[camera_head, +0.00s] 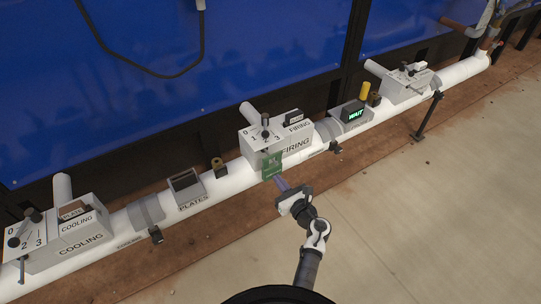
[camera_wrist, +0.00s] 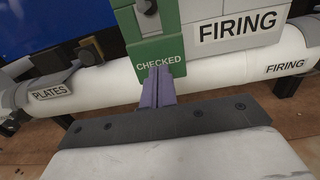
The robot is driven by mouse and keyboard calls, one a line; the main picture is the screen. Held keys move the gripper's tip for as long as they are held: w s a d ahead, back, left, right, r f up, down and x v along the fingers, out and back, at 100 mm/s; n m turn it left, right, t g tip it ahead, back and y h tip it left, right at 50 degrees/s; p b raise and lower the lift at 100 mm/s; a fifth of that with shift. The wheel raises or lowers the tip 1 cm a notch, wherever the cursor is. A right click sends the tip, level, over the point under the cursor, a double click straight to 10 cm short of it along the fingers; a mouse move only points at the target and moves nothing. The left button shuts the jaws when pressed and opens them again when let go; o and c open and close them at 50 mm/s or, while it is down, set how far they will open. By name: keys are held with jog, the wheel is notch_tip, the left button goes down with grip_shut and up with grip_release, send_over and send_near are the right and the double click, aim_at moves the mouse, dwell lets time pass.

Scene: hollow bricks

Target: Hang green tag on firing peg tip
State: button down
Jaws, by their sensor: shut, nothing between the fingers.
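The green tag (camera_head: 272,165) hangs upright against the front left of the firing box (camera_head: 284,137), below its dial. In the wrist view the tag (camera_wrist: 165,52) reads CHECKED, and a dark round peg end (camera_wrist: 146,7) shows at its upper part. Whether the peg passes fully through the tag's hole is not clear. My gripper (camera_head: 280,183) is just in front of and below the tag. Its purple fingers (camera_wrist: 157,82) are together and empty, overlapping the tag's lower edge in the wrist view; I cannot tell if they touch it.
A white pipe (camera_head: 225,182) runs across, carrying the cooling box (camera_head: 75,235), a plates holder (camera_head: 186,186), a WAIT display (camera_head: 354,114) and a further box (camera_head: 405,83) at right. A blue wall panel stands behind. The concrete floor in front is clear.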

jog(key=shift+s, duration=0.1)
jog(key=v, duration=0.7)
dwell(0.6)
dwell(0.4)
